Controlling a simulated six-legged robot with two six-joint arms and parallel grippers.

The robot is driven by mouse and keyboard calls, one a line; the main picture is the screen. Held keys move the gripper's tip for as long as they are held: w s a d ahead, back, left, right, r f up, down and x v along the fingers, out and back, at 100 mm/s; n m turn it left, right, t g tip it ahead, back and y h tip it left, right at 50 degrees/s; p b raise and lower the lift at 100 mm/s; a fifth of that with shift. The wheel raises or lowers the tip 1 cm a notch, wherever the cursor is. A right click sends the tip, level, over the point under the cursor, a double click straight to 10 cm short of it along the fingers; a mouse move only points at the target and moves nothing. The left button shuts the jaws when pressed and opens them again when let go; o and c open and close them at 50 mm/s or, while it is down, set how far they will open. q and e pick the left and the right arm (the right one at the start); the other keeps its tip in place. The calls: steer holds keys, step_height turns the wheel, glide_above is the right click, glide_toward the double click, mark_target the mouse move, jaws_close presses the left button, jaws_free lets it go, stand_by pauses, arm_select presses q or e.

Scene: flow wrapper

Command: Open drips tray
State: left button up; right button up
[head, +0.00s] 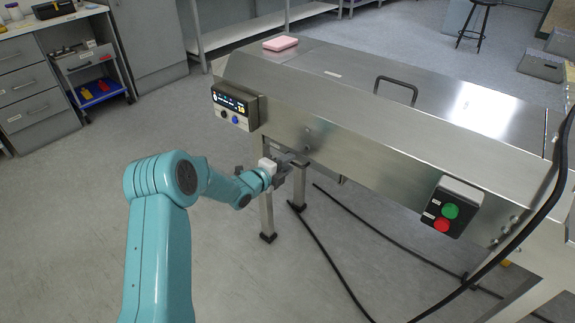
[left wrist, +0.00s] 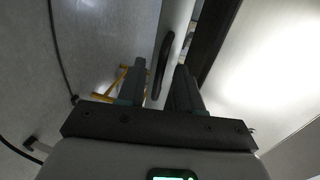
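The flow wrapper (head: 350,125) is a long steel machine across the head view. My left gripper (head: 290,163) is at its lower front edge, near the left leg. In the left wrist view my left gripper (left wrist: 158,70) has its two fingers apart. A dark curved handle (left wrist: 164,58) on a pale panel (left wrist: 176,22), which looks like the drips tray front, shows between the fingers. I cannot tell whether either finger touches it. My right gripper is not in view.
A control box (head: 236,106) with a display sits above left of my gripper. A green and red button box (head: 451,207) is at the right. Black cables (head: 335,267) lie on the floor under the machine. Grey floor at the front left is clear.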

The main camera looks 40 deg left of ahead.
arm_select(q)
steer(key=shift+w+f, duration=0.1)
steer(key=shift+w, duration=0.25)
jaws_close()
stand_by(1.2)
